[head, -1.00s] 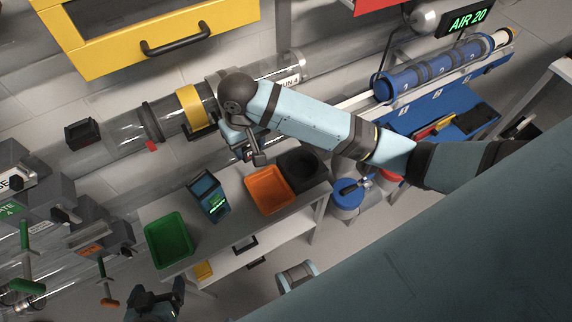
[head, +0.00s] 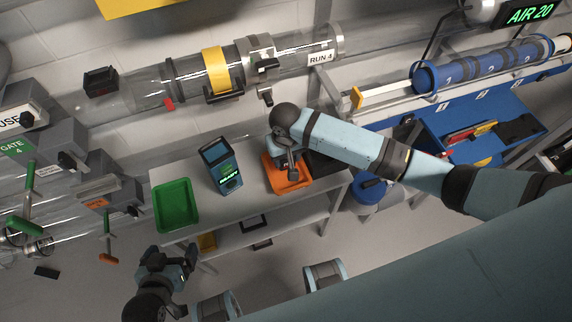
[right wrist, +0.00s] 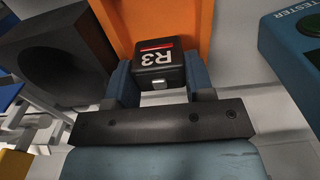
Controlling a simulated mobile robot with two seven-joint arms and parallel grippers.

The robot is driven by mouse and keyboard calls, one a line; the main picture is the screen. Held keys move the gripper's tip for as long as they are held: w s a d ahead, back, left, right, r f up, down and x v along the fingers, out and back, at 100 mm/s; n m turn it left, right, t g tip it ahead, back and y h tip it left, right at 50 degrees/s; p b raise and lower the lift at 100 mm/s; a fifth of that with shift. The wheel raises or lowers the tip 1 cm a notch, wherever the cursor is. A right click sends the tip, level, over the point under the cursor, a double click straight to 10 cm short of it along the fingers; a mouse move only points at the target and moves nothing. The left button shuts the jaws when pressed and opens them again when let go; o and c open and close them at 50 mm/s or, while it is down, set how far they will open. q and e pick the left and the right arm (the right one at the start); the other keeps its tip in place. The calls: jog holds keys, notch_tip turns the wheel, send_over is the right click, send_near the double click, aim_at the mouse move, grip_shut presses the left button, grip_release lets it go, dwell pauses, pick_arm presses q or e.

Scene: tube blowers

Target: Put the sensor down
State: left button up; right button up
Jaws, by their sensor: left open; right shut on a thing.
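The sensor (right wrist: 157,62), a small black block with a red stripe and the label R3, is between the fingers of my right gripper (right wrist: 165,84). In the right wrist view the orange tray (right wrist: 196,18) lies behind and around it. In the head view my right gripper (head: 290,174) points down over the orange tray (head: 275,180), hiding the sensor; I cannot tell whether the sensor touches the tray floor. My left gripper (head: 172,262) is open and empty, in front of the bench below the green tray (head: 176,205).
The tester (head: 221,168) stands on the bench (head: 254,202) between the green and orange trays. The clear tube (head: 135,92) with a yellow band runs behind. Bare bench lies in front of the tester.

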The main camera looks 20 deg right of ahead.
aim_at(286, 165)
jog(key=shift+f, duration=0.3)
notch_tip(286, 165, down, 4)
jog(key=shift+b, duration=0.4)
jog(key=shift+f, duration=0.1)
jog(key=o, duration=0.6)
jog(key=shift+o, duration=0.2)
